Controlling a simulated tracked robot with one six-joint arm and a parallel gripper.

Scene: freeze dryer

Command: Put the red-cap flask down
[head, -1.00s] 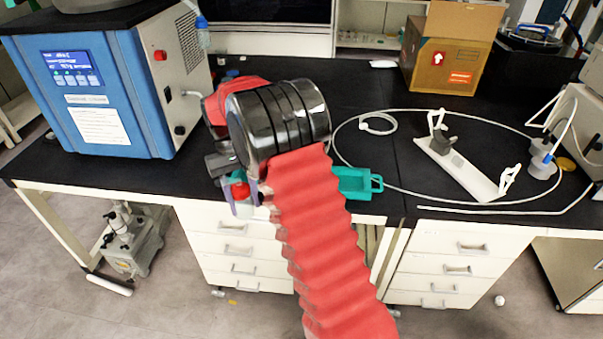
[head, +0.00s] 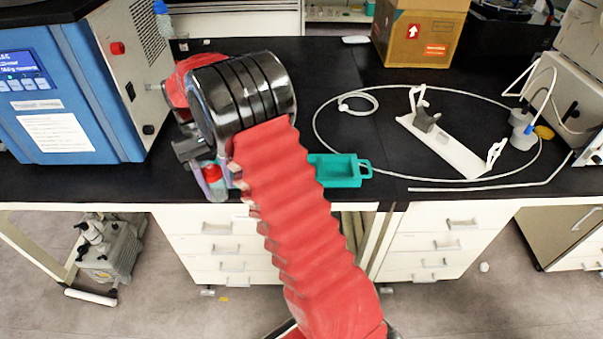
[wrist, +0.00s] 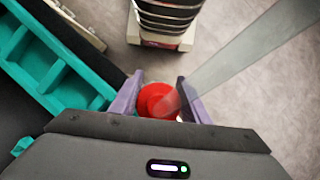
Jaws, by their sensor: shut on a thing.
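The red-cap flask (head: 213,176) is at the front edge of the black bench in the head view, left of the teal tray (head: 340,170). In the wrist view its red cap (wrist: 158,99) sits between the two purple fingers of my gripper (wrist: 155,97). My gripper (head: 217,178) is shut on the flask. The flask body is mostly hidden, and I cannot tell whether its base touches the bench. In the wrist view the floor shows beyond the cap, and the teal tray (wrist: 62,77) lies to the left.
A blue freeze dryer (head: 75,85) stands at the left. A white stand (head: 445,145) and a looped white tube lie on the right of the bench (head: 290,60). A cardboard box (head: 420,35) is at the back. Drawers (head: 225,245) are below the front edge.

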